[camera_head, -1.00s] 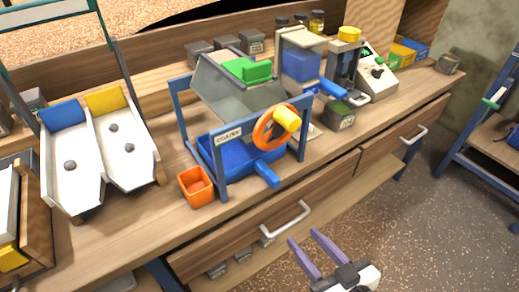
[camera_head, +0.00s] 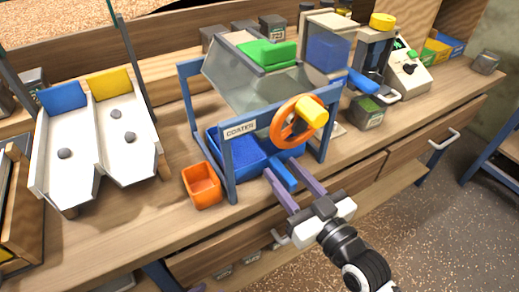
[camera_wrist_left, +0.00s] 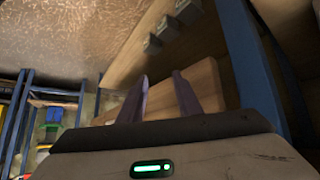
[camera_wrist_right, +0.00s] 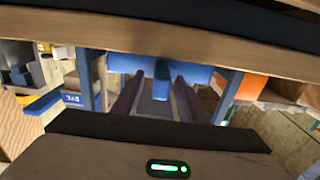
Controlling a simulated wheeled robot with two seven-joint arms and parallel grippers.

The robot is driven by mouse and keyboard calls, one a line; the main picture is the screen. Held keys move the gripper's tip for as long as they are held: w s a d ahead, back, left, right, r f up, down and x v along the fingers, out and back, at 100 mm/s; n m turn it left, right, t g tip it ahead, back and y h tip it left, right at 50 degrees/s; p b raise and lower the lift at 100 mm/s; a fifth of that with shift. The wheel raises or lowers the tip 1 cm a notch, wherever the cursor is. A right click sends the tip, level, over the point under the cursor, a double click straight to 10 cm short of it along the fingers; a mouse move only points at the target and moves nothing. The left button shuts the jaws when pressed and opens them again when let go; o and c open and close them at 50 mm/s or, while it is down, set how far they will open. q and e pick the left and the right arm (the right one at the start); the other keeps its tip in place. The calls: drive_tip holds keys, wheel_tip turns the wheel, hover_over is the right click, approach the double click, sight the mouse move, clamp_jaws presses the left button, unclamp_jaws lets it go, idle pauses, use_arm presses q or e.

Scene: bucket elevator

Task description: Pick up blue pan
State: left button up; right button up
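The blue pan (camera_head: 236,152) sits low inside the blue frame of the coater machine, under its grey hopper. Its blue handle (camera_head: 281,176) sticks out at the front, towards me. My right gripper (camera_head: 296,180) is at the handle with its two purple fingers apart, one on each side. In the right wrist view, the handle (camera_wrist_right: 161,88) shows between the open fingers, with the pan (camera_wrist_right: 140,62) beyond. I cannot see contact with either finger. My left gripper (camera_wrist_left: 160,92) shows only in its wrist view, open and empty.
An orange cup (camera_head: 202,186) stands at the left front of the machine. An orange wheel with a yellow knob (camera_head: 313,112) is just above the handle. White twin chutes (camera_head: 95,135) stand at the left. A drawer handle (camera_head: 281,240) juts out below the bench edge.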

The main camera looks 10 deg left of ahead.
drive_tip(key=shift+w+a, duration=0.4)
drive_tip(key=shift+w, duration=0.15)
clamp_jaws()
idle(1.0)
drive_tip(key=shift+r, duration=0.25)
